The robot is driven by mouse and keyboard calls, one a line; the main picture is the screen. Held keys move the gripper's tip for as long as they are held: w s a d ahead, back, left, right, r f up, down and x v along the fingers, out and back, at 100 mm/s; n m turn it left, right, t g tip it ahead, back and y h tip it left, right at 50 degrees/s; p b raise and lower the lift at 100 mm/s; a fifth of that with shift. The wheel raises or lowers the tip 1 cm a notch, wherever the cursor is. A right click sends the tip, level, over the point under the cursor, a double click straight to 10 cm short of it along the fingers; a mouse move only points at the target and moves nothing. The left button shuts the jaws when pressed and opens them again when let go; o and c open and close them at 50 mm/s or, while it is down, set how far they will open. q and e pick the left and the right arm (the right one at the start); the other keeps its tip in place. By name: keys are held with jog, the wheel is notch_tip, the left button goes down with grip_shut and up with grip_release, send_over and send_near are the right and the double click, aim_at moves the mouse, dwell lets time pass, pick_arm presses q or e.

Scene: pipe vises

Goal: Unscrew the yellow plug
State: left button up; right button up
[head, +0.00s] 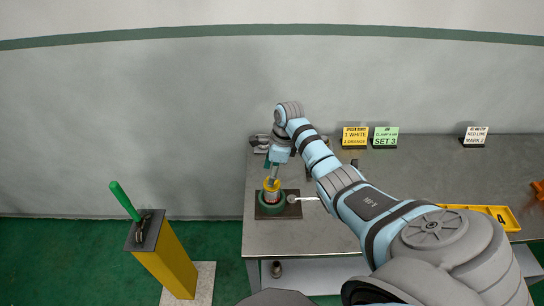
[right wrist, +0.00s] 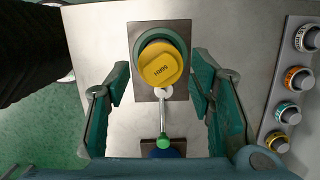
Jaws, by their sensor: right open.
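The yellow plug (head: 271,185) sits upright on a pipe held in a green round vise on a dark base plate (head: 292,211) near the table's left end. My right gripper (head: 273,170) is above the plug, pointing down. In the right wrist view its two green fingers (right wrist: 159,82) are apart, one on either side and slightly nearer than the plug, touching nothing visible. My left gripper is not in view.
A grey panel with several ringed knobs (right wrist: 289,113) lies right in the wrist view. A yellow post (head: 165,258) with a green handle stands left. Sign cards (head: 355,136) and a yellow tray (head: 508,218) are on the table.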

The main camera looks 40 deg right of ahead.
jog(key=m, duration=0.5)
jog(key=shift+f+t+h, duration=0.1)
jog(key=shift+t+h, duration=0.2)
jog(key=shift+h, duration=0.1)
jog(key=m, duration=0.3)
jog(key=shift+a+m+h, duration=0.1)
jog(key=shift+m+h, duration=0.2)
jog(key=m, duration=0.4)
jog(key=shift+m+h, duration=0.4)
jog(key=f+m+b, duration=0.1)
jog(key=b, duration=0.7)
jog(key=shift+w+f, duration=0.1)
jog(key=shift+f, duration=0.05)
jog(key=shift+r+m, duration=0.25)
jog(key=shift+m, duration=0.05)
jog(key=shift+r, duration=0.35)
jog(key=shift+r+n+p, duration=0.2)
jog(key=shift+n+p, duration=0.35)
jog(key=shift+n, duration=0.15)
jog(key=n, duration=0.2)
jog(key=shift+n, duration=0.3)
jog(key=n+y, duration=0.1)
jog(key=n, duration=0.2)
jog(key=shift+f+n, duration=0.15)
jog(key=shift+n, duration=0.15)
